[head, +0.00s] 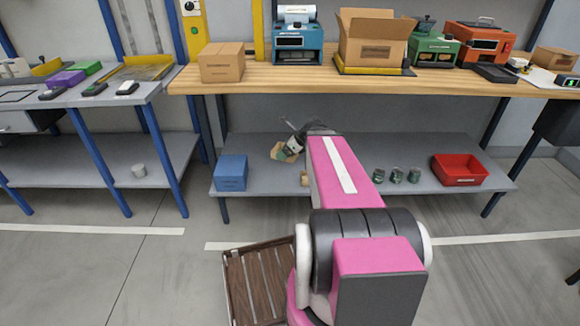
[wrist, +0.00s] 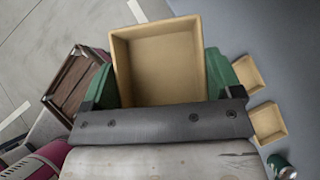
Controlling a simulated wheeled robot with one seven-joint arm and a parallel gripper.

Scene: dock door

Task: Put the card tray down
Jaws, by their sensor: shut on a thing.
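The card tray (wrist: 160,65) is an open, tan, shallow box, empty inside, and fills the middle of the wrist view. My gripper (wrist: 164,80) is shut on it, with a green finger against each side. In the head view the tray (head: 284,153) shows small and tilted beside my gripper (head: 293,140), near the lower shelf (head: 410,150), partly hidden by my arm. I cannot tell whether it touches the shelf.
Two similar tan trays (wrist: 248,74) (wrist: 266,122) lie on the shelf, with a dark green can (wrist: 281,166) nearby. A blue box (head: 231,172), several cans (head: 397,175) and a red bin (head: 459,169) share the shelf. A brown slatted crate (head: 258,285) sits close in front.

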